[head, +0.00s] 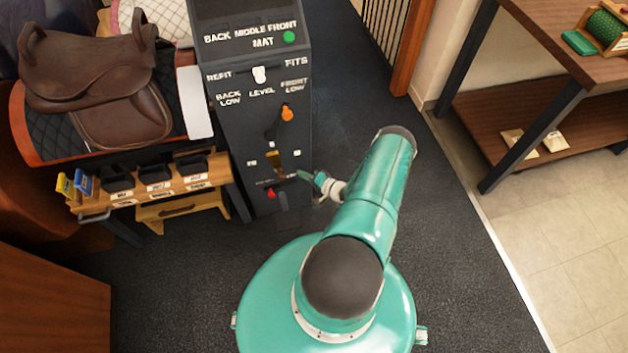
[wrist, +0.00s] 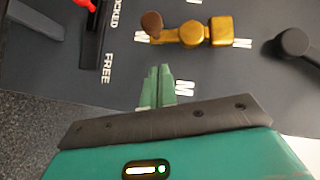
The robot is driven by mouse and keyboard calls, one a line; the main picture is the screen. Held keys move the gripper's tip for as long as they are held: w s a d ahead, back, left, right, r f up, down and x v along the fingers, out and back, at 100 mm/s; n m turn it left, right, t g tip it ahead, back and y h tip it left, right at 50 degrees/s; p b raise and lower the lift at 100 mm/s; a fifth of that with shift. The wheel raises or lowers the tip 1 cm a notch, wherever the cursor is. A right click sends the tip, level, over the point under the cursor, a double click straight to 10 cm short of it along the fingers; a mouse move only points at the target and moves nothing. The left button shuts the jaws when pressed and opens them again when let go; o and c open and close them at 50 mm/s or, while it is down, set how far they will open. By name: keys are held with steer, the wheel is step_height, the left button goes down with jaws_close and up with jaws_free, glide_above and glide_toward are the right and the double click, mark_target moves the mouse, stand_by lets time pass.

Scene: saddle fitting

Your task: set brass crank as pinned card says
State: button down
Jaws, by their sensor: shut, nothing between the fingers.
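The brass crank (head: 274,161) is on the front of the dark cabinet, low down. In the wrist view the brass crank (wrist: 205,33) has its squared hub at the right and its arm pointing left to a round brown knob (wrist: 151,24). In the head view my gripper (head: 304,175) is right of the crank, close to the panel. I cannot make out a pinned card.
A red lever (head: 270,193) sits below the crank; LOCKED and FREE labels show beside it in the wrist view. An orange-knobbed lever (head: 287,114) is above. A saddle (head: 90,65) and a wooden tool rack (head: 150,190) stand left. Carpet is clear at right.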

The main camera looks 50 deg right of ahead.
mark_target(277, 166)
steer(key=shift+w+a+f, duration=0.35)
steer(key=shift+w+a, duration=0.45)
steer(key=shift+w, duration=0.05)
steer(key=shift+w+a+f, duration=0.3)
steer(key=shift+w+a, duration=0.5)
steer(key=shift+w+a+f, duration=0.4)
steer(key=shift+a+f, duration=0.05)
steer(key=shift+a, duration=0.15)
steer(key=shift+s+d, duration=0.1)
steer(key=shift+d, duration=0.05)
